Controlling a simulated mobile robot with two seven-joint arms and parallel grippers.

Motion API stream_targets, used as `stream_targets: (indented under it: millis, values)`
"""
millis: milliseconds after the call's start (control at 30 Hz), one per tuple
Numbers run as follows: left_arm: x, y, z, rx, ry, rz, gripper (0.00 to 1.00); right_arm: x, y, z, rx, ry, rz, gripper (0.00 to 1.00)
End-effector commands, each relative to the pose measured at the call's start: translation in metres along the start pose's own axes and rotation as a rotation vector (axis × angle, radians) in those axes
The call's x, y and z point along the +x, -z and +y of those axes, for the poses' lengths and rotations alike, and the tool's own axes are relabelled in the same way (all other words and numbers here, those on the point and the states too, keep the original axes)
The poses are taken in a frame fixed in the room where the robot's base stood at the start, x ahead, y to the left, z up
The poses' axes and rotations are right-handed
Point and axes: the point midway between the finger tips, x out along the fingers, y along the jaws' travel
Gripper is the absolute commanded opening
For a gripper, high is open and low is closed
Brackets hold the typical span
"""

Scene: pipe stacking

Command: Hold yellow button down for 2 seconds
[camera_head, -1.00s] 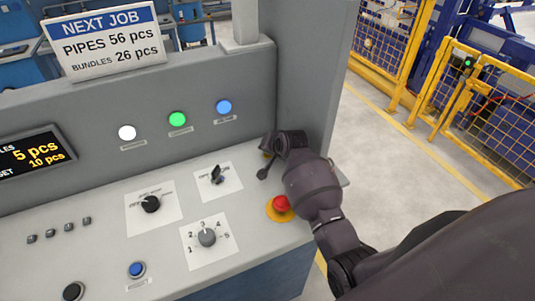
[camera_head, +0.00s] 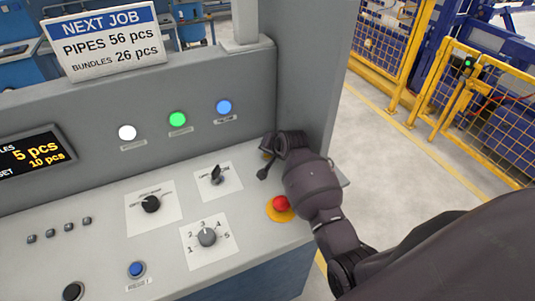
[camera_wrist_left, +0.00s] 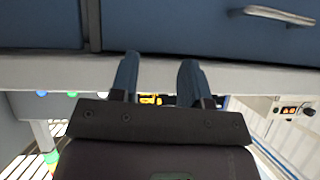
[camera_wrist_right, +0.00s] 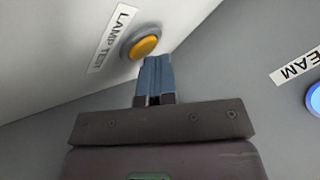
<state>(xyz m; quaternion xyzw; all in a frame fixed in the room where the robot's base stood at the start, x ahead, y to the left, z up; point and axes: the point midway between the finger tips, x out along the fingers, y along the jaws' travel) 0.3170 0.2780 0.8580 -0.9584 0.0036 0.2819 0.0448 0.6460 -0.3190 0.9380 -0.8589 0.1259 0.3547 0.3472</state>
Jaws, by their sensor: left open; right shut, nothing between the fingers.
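The yellow button (camera_wrist_right: 146,46) is in the right wrist view, on a panel beside a "LAMP TEST" label. My right gripper (camera_wrist_right: 158,60) is shut and empty, with its fingertips right at the button's lower right edge. I cannot tell whether they touch it or whether it is pressed in. In the head view, a sliver of yellow (camera_head: 267,155) shows beside my right wrist, which hides most of that spot. My left gripper (camera_wrist_left: 158,63) is open and empty in the left wrist view, in front of the console's edge; it is outside the head view.
A red emergency button (camera_head: 281,203) on a yellow base sits beside my right forearm. Rotary knobs (camera_head: 207,237), a switch (camera_head: 216,175) and a blue button (camera_head: 136,269) are on the console. White, green (camera_head: 177,119) and blue lamps are lit. A yellow fence (camera_head: 490,120) stands at right.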

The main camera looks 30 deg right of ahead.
Motion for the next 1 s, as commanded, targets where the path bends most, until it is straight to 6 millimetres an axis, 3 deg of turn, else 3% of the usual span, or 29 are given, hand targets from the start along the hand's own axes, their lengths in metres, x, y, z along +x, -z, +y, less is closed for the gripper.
stream_targets:
  millis: [1000]
  values:
    - [-0.004, 0.0057, -0.0005, 0.0, 0.0, -0.001, 0.43, -0.0083, 0.0059, -0.0057, 0.0, -0.001, -0.001, 0.0]
